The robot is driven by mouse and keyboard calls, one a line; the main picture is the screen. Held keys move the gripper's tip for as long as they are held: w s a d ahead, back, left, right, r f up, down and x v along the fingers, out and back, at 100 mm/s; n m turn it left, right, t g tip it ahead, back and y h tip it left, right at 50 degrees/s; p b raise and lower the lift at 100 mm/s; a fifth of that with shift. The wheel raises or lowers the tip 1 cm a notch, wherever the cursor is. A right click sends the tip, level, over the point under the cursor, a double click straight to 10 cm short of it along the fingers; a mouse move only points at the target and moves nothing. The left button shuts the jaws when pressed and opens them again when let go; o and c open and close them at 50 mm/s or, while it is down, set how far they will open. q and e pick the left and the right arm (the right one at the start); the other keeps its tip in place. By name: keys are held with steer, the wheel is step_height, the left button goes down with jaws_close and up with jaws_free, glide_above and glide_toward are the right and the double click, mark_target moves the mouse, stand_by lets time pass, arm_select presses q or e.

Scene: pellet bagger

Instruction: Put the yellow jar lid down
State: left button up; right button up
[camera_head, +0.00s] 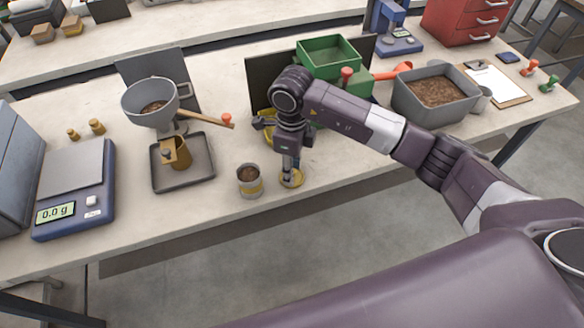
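The yellow jar lid (297,181) is a small round disc at the front edge area of the bench. My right gripper (289,173) points straight down over it, with its narrow fingers together at the lid's middle, and appears shut on it. The lid is at or very close to the bench top; I cannot tell whether it touches. My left gripper is not in view.
A grey tray (205,180) with a funnel (140,110) above it stands left, beyond it a blue scale (72,205) reading 0.0 g. A green bin (328,52), a grey tub of pellets (402,103) and a clipboard (498,84) stand right. Bench beside the jar is clear.

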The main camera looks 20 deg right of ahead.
steer(key=shift+r, duration=0.25)
step_height(320, 180, up, 12)
steer(key=b, duration=0.3)
steer(key=shift+f, duration=0.15)
